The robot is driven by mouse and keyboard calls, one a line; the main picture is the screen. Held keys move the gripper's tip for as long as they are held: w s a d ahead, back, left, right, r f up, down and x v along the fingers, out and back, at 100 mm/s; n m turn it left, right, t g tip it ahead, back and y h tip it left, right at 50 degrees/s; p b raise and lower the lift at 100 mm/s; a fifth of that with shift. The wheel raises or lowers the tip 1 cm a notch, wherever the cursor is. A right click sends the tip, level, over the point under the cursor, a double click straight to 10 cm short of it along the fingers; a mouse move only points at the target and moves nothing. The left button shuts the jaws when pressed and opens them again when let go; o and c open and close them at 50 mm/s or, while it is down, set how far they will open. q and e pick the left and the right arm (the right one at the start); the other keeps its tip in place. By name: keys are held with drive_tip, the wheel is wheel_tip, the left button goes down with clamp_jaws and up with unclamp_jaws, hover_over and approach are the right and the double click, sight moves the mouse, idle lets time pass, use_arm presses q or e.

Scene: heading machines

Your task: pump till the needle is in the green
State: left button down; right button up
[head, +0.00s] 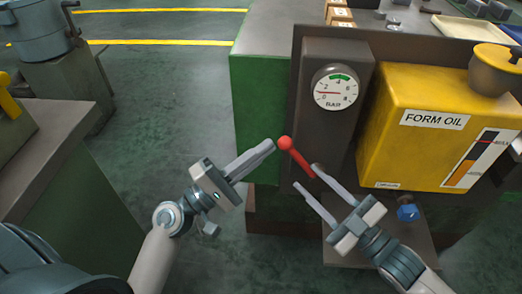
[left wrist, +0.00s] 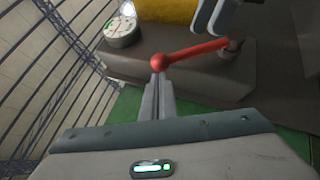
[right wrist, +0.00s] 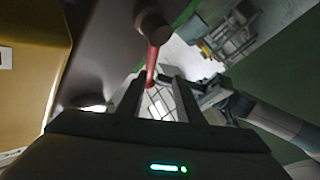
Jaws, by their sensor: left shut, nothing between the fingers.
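The red pump lever (head: 299,158) slants from its ball knob (head: 285,143) down right toward the machine. The pressure gauge (head: 336,88) is marked BAR, with a green band at its top near 4; its red needle points left, a little below 2, outside the green. My left gripper (head: 272,146) is shut and empty, its tips right beside the knob; in the left wrist view the knob (left wrist: 158,62) sits at the fingertips, contact unclear. My right gripper (head: 307,177) is open near the lever's lower end; the lever (right wrist: 152,66) shows between its fingers in the right wrist view.
A yellow FORM OIL tank (head: 428,125) stands right of the gauge column. A blue knob (head: 408,212) is below the tank. The green machine side (head: 262,95) is behind the lever. Another bench (head: 60,150) stands at left, with open floor between.

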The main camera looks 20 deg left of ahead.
drive_tip(key=s+d+f+m+t+h, duration=0.1)
drive_tip(key=s+d+f+m+h, duration=0.5)
drive_tip(key=d+f+m+h, duration=0.1)
drive_tip(key=s+d+f+m+t+h, duration=0.1)
drive_tip(key=s+d+f+m+h, duration=0.5)
drive_tip(key=d+f+m, duration=0.3)
wheel_tip(320, 180, down, 3)
drive_tip(key=shift+s+r+m+t+h, duration=0.1)
drive_tip(key=shift+s+m+t+h, duration=0.3)
drive_tip(key=shift+s+m, duration=0.15)
use_arm(q)
drive_tip(key=shift+r, duration=0.1)
use_arm(e)
drive_tip(key=shift+s+d, duration=0.1)
drive_tip(key=shift+s, duration=0.05)
